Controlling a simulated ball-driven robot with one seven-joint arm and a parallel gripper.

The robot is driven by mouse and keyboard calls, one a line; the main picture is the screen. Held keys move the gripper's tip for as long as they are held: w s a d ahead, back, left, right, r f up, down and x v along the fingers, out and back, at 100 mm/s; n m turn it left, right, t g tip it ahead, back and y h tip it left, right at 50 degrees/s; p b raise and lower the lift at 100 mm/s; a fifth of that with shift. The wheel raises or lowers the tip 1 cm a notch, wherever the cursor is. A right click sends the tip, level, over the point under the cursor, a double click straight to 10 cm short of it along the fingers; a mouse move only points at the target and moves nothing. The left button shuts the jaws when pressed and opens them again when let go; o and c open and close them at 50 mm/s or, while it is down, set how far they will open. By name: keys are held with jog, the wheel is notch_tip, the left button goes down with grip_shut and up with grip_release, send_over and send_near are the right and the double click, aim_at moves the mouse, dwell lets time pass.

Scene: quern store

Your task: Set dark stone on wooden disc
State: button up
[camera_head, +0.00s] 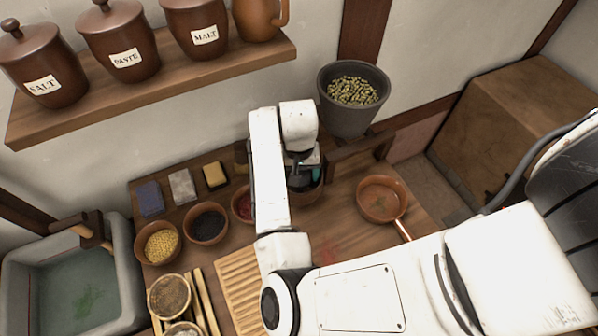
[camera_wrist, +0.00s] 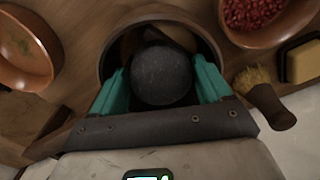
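The dark stone (camera_wrist: 162,76) is a round, dark grey lump in the wrist view, between the teal fingers of my gripper (camera_wrist: 163,88). Both fingers appear to press against its sides. It is over or inside the mouth of a round brown pot (camera_wrist: 106,62). Behind the stone, a brown wooden surface shows inside the pot, probably the wooden disc (camera_wrist: 128,42); most of it is hidden. I cannot tell whether stone and disc touch. In the head view my gripper (camera_head: 304,172) points down into the pot (camera_head: 304,196), and my arm hides the stone.
A bowl of red berries (camera_wrist: 258,14) and a small brush (camera_wrist: 266,100) are close to the pot. A copper pan (camera_head: 382,198) stands to the right. Bowls of grain (camera_head: 158,243) and dark seeds (camera_head: 207,223) are left. A grey bucket (camera_head: 350,112) is behind.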

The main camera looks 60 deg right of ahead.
aim_at(299, 172)
notch_tip(299, 172, up, 12)
jog(key=p, duration=0.6)
jog(key=shift+r, duration=0.2)
